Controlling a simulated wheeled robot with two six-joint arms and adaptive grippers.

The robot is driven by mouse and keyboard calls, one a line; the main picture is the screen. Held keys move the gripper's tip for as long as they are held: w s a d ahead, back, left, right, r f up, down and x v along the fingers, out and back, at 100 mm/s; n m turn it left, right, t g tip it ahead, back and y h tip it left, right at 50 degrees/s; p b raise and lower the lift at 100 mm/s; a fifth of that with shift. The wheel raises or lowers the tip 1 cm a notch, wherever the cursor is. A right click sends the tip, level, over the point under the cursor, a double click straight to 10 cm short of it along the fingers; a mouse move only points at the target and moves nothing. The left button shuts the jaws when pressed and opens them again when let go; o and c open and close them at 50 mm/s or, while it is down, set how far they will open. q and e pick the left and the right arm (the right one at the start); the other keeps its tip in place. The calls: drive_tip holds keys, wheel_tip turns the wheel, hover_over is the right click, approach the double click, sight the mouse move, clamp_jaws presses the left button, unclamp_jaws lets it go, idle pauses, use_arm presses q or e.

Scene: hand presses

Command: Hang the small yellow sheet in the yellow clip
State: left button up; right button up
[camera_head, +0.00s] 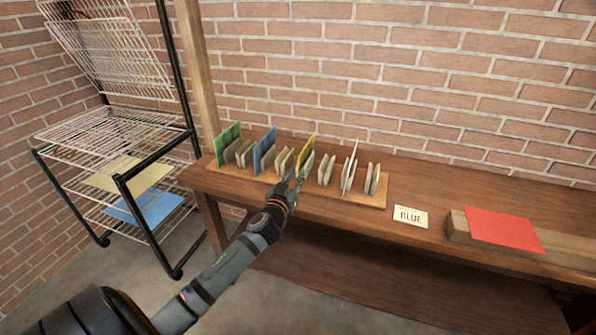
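A small yellow sheet (307,146) stands upright among the tan pieces on a wooden board, in the middle of the row. My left gripper (295,181) reaches up from below to the lower front of this sheet. Its fingertips are small and dark here, and I cannot tell whether they are closed on the sheet. A larger pale yellow sheet (130,173) lies flat on a shelf of the wire rack at the left. I cannot make out a yellow clip. My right gripper is not in view.
The board (345,197) also holds green (229,143), blue (264,150) and white (350,168) upright sheets. The wire rack (112,132) holds a blue sheet (146,207). A brick wall stands behind.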

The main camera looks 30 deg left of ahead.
use_arm(q)
drive_tip(key=shift+x, duration=1)
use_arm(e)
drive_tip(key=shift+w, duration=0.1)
use_arm(q)
drive_tip(key=shift+c, duration=0.5)
clamp_jaws()
wheel_tip(320, 180, up, 7)
drive_tip(key=p, duration=0.6)
drive_tip(key=shift+r, duration=0.25)
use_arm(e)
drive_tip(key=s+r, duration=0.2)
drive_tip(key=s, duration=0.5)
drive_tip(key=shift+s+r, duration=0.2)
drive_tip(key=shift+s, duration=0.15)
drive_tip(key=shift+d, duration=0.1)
